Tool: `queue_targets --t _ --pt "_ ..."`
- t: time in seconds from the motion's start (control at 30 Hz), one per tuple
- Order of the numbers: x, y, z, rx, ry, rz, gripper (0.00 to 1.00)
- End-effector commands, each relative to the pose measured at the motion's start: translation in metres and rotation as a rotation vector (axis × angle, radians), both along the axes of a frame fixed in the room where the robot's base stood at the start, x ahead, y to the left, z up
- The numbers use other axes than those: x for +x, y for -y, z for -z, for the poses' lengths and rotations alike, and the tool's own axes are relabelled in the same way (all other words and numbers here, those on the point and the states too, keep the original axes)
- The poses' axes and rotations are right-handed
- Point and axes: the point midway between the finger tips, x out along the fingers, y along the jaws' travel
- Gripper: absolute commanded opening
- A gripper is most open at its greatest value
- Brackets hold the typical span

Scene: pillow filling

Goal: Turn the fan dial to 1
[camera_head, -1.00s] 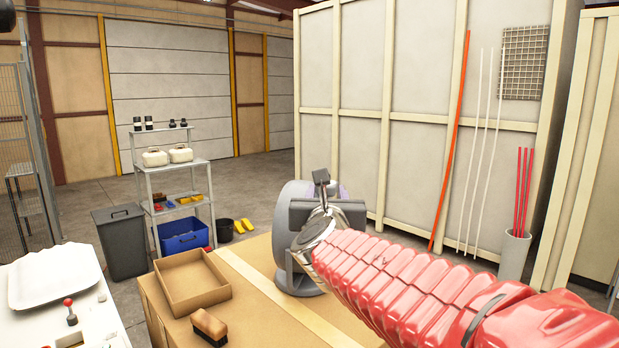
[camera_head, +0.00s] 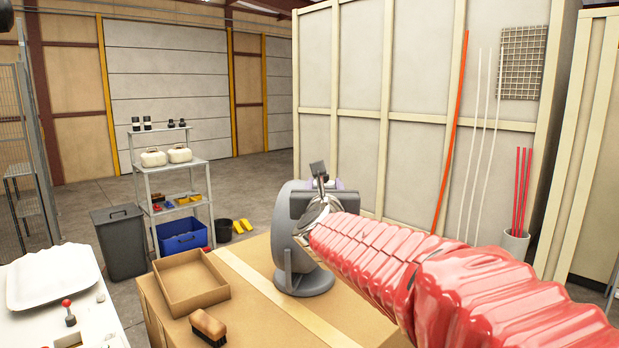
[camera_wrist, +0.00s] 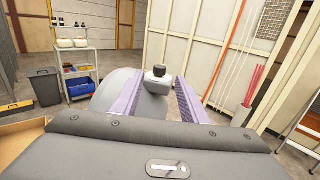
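The grey round fan (camera_head: 287,225) stands on the cardboard-brown table, partly hidden by my gripper and red-sleeved arm. In the wrist view the fan (camera_wrist: 126,88) is a grey curved housing behind my gripper's body. A dark dial with a pale part (camera_wrist: 158,76) stands up on it. My gripper (camera_wrist: 160,78) is open, with one purple-lined finger on each side of the dial. I cannot tell whether either finger touches it. The dial's number marks are not readable. In the head view my gripper's fingers are mostly hidden behind its own grey body.
A shallow cardboard tray (camera_head: 190,283) and a brown brush (camera_head: 208,326) lie on the table left of the fan. A white table with a white tray (camera_head: 52,277) is at the far left. A shelf (camera_head: 178,190) and a tall panel wall (camera_head: 415,120) stand behind.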

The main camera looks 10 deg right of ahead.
Motion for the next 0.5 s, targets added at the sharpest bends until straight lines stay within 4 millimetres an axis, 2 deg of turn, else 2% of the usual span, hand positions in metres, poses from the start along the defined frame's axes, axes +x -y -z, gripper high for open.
queue_targets --t 0.5 --pt "0.061 0.013 0.001 0.000 -0.001 0.001 0.40"
